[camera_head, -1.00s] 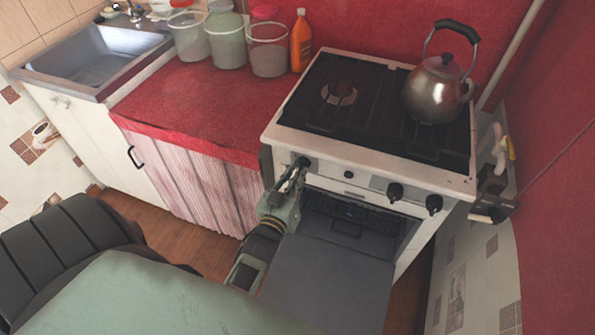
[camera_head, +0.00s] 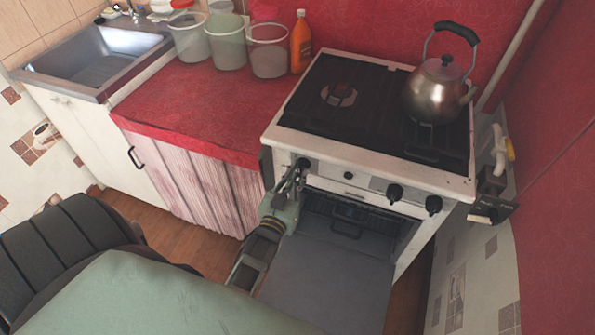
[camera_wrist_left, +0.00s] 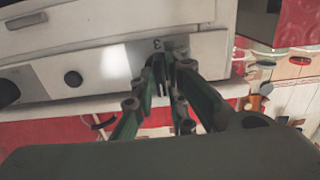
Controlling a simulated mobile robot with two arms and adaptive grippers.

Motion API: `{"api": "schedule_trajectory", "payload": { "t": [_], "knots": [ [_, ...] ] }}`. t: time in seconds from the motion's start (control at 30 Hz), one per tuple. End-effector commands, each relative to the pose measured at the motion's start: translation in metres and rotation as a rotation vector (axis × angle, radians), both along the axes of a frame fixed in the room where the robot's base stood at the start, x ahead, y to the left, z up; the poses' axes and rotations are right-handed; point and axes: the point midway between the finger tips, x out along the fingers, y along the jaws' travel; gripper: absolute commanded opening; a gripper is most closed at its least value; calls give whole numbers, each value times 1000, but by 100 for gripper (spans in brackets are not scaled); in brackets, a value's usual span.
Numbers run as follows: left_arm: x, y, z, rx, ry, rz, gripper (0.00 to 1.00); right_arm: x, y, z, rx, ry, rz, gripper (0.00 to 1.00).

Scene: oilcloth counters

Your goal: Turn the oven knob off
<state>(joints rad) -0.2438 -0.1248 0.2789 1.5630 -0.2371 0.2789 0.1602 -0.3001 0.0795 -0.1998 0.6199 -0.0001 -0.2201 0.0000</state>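The stove (camera_head: 330,150) stands at the right in the head view, its oven door (camera_head: 325,285) hanging open. Along its front panel are a black knob at the left end (camera_head: 302,162), a small round button (camera_head: 348,174) and two black knobs at the right (camera_head: 395,191) (camera_head: 433,205). My left gripper (camera_head: 297,172) is at the left-end knob. In the left wrist view its fingertips (camera_wrist_left: 170,66) come close together at the panel, beneath a printed 3, with a dark piece between them. The fingers mostly hide this knob there. My right gripper is not in view.
A metal kettle (camera_head: 437,90) stands on the stove top at the right. Left of the stove is a red counter (camera_head: 205,105) with tubs (camera_head: 227,45) and an orange bottle (camera_head: 301,42). A sink (camera_head: 95,60) is at the far left.

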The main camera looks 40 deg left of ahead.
Motion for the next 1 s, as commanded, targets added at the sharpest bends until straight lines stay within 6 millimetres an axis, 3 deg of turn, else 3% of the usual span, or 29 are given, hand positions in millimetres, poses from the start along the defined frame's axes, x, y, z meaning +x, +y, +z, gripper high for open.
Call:
{"api": "schedule_trajectory", "payload": {
  "t": [0.13,0.47,0.8,1.0],
  "knots": [
    [0,0,0,-1,-1,0,28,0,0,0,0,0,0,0],
    [-2,-1,0,-3,-2,0,28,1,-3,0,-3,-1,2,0],
    [-52,-13,0,-2,1,0,28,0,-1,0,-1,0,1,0],
    [-71,-17,0,-3,-1,0,28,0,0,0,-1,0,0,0]
  ]
}}
